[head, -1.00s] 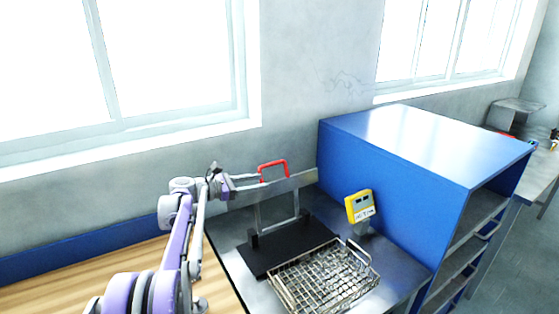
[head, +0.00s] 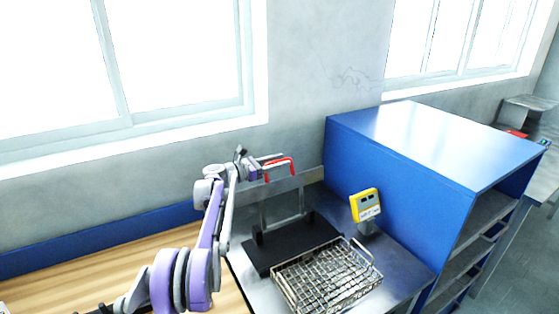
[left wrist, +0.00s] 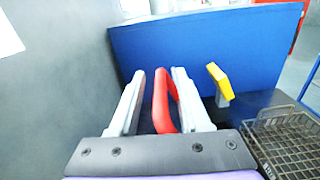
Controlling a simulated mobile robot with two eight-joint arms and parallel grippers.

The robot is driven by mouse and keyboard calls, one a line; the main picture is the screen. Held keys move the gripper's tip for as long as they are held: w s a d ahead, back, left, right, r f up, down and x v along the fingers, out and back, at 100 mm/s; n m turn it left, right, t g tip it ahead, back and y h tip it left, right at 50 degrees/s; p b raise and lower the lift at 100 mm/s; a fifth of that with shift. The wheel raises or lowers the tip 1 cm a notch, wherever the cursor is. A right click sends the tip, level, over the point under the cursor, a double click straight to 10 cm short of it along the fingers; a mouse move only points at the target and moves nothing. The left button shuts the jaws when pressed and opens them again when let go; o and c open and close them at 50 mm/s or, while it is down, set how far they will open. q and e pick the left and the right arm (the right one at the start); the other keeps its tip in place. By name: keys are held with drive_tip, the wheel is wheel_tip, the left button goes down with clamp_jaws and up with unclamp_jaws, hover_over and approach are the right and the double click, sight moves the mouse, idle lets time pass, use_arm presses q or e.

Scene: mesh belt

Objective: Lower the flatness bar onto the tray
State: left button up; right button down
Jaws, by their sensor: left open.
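The flatness bar (head: 288,186) is a flat grey bar with a red handle (head: 291,163) on top. It is held upright above a black base, on a metal frame. My left gripper (head: 272,160) is at the handle, its fingers open. In the left wrist view, the red handle (left wrist: 161,100) stands between the two fingers of the gripper (left wrist: 160,72); I cannot tell whether either finger touches it. The wire mesh tray (head: 359,266) rests on the metal table in front of the black base. My right gripper is not in view.
A yellow display unit (head: 365,204) stands right of the bar and behind the tray; it also shows in the left wrist view (left wrist: 220,78). A blue cabinet (head: 385,165) with open shelves stands to the right. A wooden bench top (head: 110,270) lies left.

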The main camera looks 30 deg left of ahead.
use_arm(q)
drive_tip(key=shift+w, duration=0.1)
drive_tip(key=shift+c, duration=0.2)
drive_tip(key=shift+d, duration=0.1)
clamp_jaws()
idle(1.2)
